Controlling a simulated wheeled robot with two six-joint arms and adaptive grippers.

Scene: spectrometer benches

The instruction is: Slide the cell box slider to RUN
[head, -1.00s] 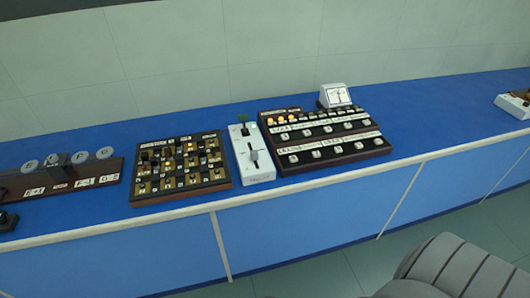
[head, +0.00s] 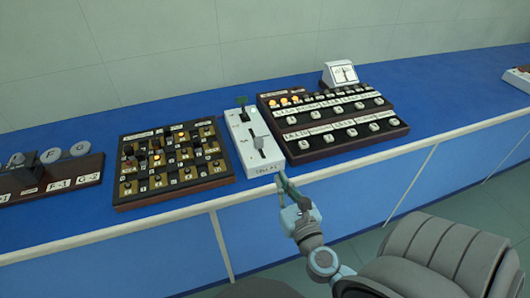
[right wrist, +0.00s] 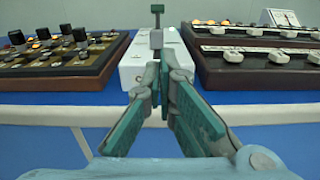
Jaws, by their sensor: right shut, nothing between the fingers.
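The cell box (head: 246,156) is a narrow white box on the blue bench, with a label on its front end. Its slider (head: 259,142) has a grey knob in a dark slot on the top face. A green-topped lever (head: 241,102) stands near the back end. I cannot read any RUN mark. My right gripper (head: 281,180) is shut and empty, just off the box's front right corner, apart from the slider. In the right wrist view the gripper's green fingers (right wrist: 164,68) come together in front of the white box (right wrist: 133,72). My left gripper is out of view.
A dark board with switches (head: 175,197) stands close left of the box. A dark stepped panel with white keys (head: 350,146) stands close right, with a white meter (head: 341,74) behind it.

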